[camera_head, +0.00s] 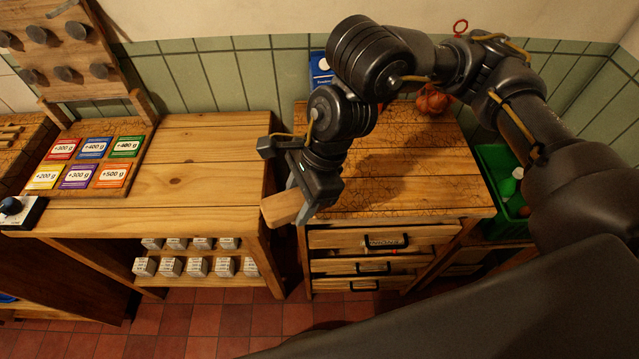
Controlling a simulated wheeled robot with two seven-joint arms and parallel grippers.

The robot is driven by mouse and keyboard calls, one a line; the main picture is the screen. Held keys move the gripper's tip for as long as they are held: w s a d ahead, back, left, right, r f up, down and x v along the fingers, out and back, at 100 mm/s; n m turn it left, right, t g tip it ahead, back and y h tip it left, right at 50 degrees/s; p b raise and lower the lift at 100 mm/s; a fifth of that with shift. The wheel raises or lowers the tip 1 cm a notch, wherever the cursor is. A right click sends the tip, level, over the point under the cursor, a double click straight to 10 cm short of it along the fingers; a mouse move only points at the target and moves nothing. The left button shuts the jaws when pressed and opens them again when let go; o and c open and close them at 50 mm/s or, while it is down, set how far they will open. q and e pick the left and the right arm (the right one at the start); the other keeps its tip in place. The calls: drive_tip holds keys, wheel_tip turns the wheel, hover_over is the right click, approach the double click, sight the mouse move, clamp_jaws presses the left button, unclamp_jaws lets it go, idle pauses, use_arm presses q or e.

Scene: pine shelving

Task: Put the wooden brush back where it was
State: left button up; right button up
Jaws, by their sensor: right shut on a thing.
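The wooden brush (283,207) is a pale wooden block held in my right gripper (302,192). The gripper is shut on it. It is in front of the gap between the left wooden table (205,190) and the drawer cabinet (400,165), near their front edges. The arm and gripper hide the lower side of the brush, so its bristles cannot be made out. My left gripper is not in view.
Weight cards (93,148) lie on a board at the table's left, below a panel with dark knobs (37,34). The cabinet has drawers (372,241) with dark handles. A green bin (497,160) stands right. White boxes (197,266) fill a low shelf. The table's middle is clear.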

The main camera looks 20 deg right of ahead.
drive_tip(key=w+d+f+p, duration=0.1)
drive_tip(key=w+d+f, duration=0.1)
drive_tip(key=w, duration=0.1)
drive_tip(key=w+d+f+p, duration=0.1)
drive_tip(key=w+d+f, duration=0.1)
drive_tip(key=w+f, duration=0.1)
drive_tip(key=w+d+f+p, duration=0.2)
drive_tip(key=w+f, duration=0.1)
drive_tip(key=w, duration=0.1)
drive_tip(key=shift+d+f, duration=0.2)
drive_tip(key=shift+f, duration=0.05)
drive_tip(key=shift+w+d+f+p, duration=0.2)
drive_tip(key=shift+d+f+p, duration=0.15)
drive_tip(key=shift+f, duration=0.1)
wheel_tip(320, 180, down, 2)
drive_tip(key=shift+a+f+p, duration=0.1)
drive_tip(key=shift+p, duration=0.9)
drive_tip(key=shift+f, duration=0.4)
